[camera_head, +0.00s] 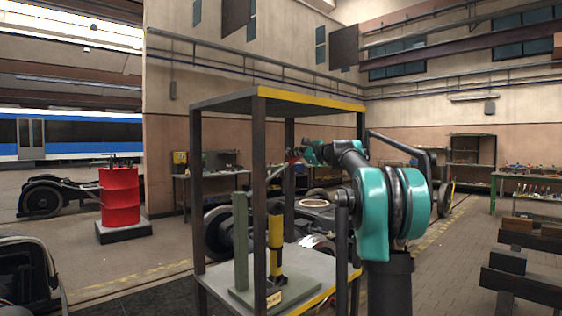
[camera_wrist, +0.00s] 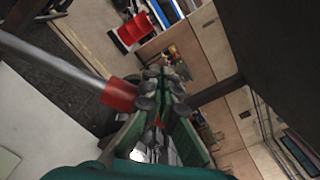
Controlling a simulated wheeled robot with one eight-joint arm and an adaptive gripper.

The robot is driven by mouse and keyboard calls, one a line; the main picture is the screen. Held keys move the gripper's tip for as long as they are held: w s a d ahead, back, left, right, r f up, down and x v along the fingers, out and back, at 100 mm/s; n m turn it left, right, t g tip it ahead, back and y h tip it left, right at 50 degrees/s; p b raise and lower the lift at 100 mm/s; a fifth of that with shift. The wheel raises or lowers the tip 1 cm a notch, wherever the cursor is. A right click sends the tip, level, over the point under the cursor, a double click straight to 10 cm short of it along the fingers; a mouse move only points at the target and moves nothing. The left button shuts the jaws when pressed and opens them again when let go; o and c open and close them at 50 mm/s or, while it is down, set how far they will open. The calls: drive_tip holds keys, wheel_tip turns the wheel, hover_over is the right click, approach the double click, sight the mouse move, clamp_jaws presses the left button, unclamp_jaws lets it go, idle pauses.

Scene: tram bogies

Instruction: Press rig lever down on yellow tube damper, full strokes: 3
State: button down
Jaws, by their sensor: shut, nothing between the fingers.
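The yellow tube damper (camera_head: 276,246) stands upright in a grey-green press rig (camera_head: 241,245) on the lower shelf of a dark frame. The rig lever, a grey bar with a red grip (camera_wrist: 118,94), slants up; in the head view its red end (camera_head: 293,156) is high above the damper, partly behind a post. My gripper (camera_wrist: 162,90) is shut and empty, with its fingers beside the red grip in the wrist view. In the head view my teal arm reaches in from the right, and the gripper (camera_head: 303,154) is small there. I cannot tell whether it touches the grip.
The frame's posts and yellow-edged top (camera_head: 310,97) enclose the rig closely. A red drum (camera_head: 119,197) stands at the left. Wheeled bogies (camera_head: 43,195) lie beyond. Dark beams (camera_head: 523,284) are stacked at the right. The floor between is partly clear.

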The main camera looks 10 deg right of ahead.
sight(298, 159)
drive_tip(key=shift+w+d+f, duration=0.25)
drive_tip(key=shift+d+f, duration=0.1)
drive_tip(key=shift+f, duration=0.4)
drive_tip(key=shift+w+d+f, duration=0.25)
drive_tip(key=shift+d+f, duration=0.1)
drive_tip(key=shift+f, duration=0.55)
